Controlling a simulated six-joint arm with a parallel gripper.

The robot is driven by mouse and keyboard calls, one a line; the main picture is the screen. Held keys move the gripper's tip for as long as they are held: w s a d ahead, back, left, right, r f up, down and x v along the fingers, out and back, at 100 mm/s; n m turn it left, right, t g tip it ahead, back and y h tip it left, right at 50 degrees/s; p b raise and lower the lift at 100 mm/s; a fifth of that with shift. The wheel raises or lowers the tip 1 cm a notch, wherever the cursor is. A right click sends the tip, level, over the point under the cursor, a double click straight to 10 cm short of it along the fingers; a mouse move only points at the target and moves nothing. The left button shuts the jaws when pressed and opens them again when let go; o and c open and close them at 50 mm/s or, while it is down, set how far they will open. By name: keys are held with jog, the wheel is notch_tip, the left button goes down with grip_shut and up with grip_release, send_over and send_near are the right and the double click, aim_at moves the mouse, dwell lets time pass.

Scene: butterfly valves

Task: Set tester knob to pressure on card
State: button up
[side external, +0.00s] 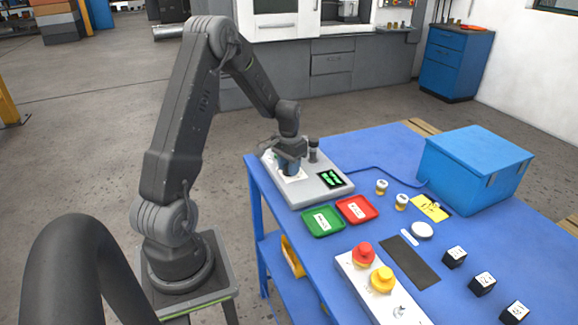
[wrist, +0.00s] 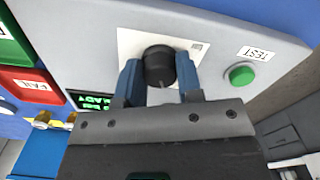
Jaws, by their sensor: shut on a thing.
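The tester is a grey box (side external: 309,194) on the blue table, with a small display (side external: 331,179) of green text. Its round black knob (wrist: 158,64) sits on a white plate (wrist: 128,42) in the wrist view. My gripper (side external: 289,168) is at the tester, and its two blue fingers are shut on the knob's sides (wrist: 159,80). The knob's scale is mostly hidden or too small to read, so I cannot tell its setting. A yellow card (side external: 430,208) lies near the blue box; its writing is unreadable.
A green TEST button (wrist: 240,74) is beside the knob. Green (side external: 322,222) and red (side external: 357,210) trays sit in front of the tester. A blue box (side external: 475,170) stands at right.

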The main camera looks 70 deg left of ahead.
jog(key=shift+m, duration=0.6)
jog(key=o, duration=0.9)
notch_tip(320, 180, up, 14)
jog(key=shift+f, duration=0.1)
jog(key=d+r+m+t, duration=0.1)
jog(key=d+r, duration=0.4)
jog(key=d, duration=0.6)
jog(key=s+d+r+t, duration=0.1)
jog(key=s+d, duration=0.3)
jog(key=d, duration=0.2)
jog(key=s+d+m+t, duration=0.1)
jog(key=s+d+t, duration=0.1)
jog(key=s+d, duration=0.3)
jog(key=s+d+r+m+t, duration=0.1)
jog(key=s+d, duration=0.4)
jog(key=d, duration=0.3)
jog(key=shift+r+t, duration=0.3)
